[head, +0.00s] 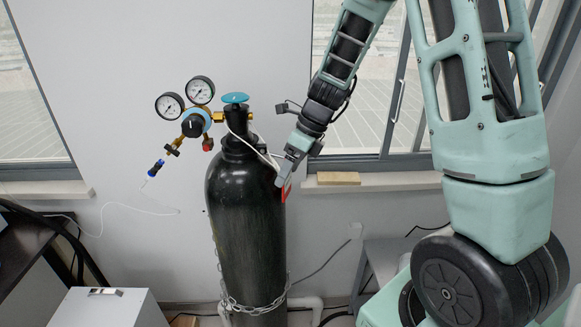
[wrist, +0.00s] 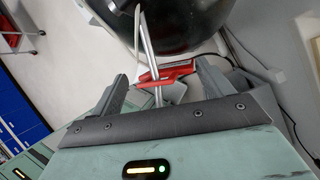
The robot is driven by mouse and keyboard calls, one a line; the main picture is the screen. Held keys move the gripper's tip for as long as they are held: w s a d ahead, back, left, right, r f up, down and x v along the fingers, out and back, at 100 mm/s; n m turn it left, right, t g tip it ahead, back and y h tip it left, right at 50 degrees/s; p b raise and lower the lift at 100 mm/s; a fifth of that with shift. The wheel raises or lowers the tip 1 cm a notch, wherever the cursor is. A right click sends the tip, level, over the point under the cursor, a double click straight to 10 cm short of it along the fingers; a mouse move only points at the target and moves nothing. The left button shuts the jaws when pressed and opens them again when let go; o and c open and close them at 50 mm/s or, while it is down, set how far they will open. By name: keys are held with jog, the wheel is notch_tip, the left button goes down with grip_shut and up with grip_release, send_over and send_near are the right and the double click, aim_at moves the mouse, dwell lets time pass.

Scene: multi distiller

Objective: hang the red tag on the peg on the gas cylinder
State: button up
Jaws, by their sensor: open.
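The black gas cylinder (head: 245,215) stands upright, and its dark curved side shows at the top of the wrist view (wrist: 200,22). The red tag (head: 286,190) is at the cylinder's upper right side, partly hidden by my gripper (head: 281,180). In the wrist view the red tag (wrist: 172,74) lies between my two spread fingers, with gaps at both sides. I cannot make out the peg apart from the valve fittings.
A regulator with two gauges (head: 185,100) projects left from the valve, under the teal knob (head: 235,98). A chain (head: 250,308) circles the cylinder low down. A window sill with a wooden block (head: 338,178) is at right. A grey box (head: 108,308) stands lower left.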

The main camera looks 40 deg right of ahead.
jog(key=shift+r, duration=0.15)
jog(key=b+v, duration=0.2)
jog(key=v, duration=1.5)
jog(key=shift+d, duration=0.15)
jog(key=s+a+f+n+g+h+b, duration=0.1)
jog(key=s+a+f+n+b, duration=0.15)
jog(key=a+f+n, duration=0.55)
jog(key=s+a+f+n+g+b, duration=0.1)
jog(key=s+a+f+n+b, duration=0.2)
jog(key=a+n, duration=0.75)
jog(key=s+a+f+n+h+b, duration=0.1)
jog(key=s+a+f+n, duration=0.4)
jog(key=s+n, duration=0.3)
jog(key=s+a+f+n+h+b, duration=0.1)
jog(key=s+a+f+n, duration=0.4)
jog(key=s+n, duration=0.3)
jog(key=a+n, duration=0.1)
jog(key=n, duration=0.1)
jog(key=shift+s+f+n+h, duration=0.25)
jog(key=shift+n+h, duration=0.05)
jog(key=shift+n, duration=0.05)
